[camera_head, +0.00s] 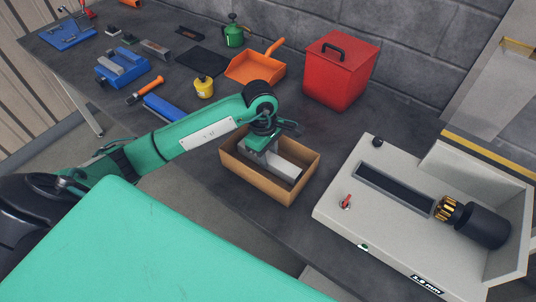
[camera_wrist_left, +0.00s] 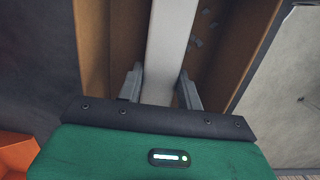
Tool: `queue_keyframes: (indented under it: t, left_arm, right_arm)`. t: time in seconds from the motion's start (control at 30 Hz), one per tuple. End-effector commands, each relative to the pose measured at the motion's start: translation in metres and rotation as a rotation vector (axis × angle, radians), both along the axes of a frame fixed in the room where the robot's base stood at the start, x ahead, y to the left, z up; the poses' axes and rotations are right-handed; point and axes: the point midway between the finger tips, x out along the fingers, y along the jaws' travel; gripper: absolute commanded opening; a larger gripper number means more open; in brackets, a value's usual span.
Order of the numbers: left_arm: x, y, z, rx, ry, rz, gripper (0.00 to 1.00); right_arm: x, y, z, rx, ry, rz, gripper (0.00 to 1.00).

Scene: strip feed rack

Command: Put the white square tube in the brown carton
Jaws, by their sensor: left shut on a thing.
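The white square tube (camera_head: 283,167) is inside the brown carton (camera_head: 258,189), below the carton's rim, lying lengthwise along it. My left gripper (camera_head: 261,147) reaches down into the carton and is shut on the tube near its far-left end. In the left wrist view the tube (camera_wrist_left: 167,50) runs between the two fingers of the gripper (camera_wrist_left: 160,85), with brown carton walls (camera_wrist_left: 257,50) on both sides. I cannot tell whether the tube touches the carton floor. My right gripper is not in view.
A grey machine (camera_head: 400,235) with a dark slot and black cylinder stands right of the carton. A red bin (camera_head: 338,75) and an orange dustpan (camera_head: 255,66) stand behind.

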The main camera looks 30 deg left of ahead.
Motion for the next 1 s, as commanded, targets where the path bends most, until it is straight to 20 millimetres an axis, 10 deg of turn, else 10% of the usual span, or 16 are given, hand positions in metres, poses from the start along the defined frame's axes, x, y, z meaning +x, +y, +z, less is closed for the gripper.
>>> queue_keyframes:
  t: [0.43,0.47,0.57,1.0]
  left_arm:
    - [0.0003,0.0004,-0.0135,0.002,-0.002,-0.001,0.00]
    - [0.0000,0.0004,-0.0138,0.002,-0.001,-0.001,0.38]
    - [-0.0002,0.0004,-0.0126,0.001,0.000,-0.001,0.58]
    - [0.0008,0.0015,-0.0054,0.002,-0.003,0.000,0.58]
  right_arm:
    - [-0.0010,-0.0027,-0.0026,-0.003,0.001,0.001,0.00]
    - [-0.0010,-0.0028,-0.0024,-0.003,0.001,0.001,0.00]
    - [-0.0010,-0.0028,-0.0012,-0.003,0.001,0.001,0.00]
    - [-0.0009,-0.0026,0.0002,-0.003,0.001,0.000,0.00]
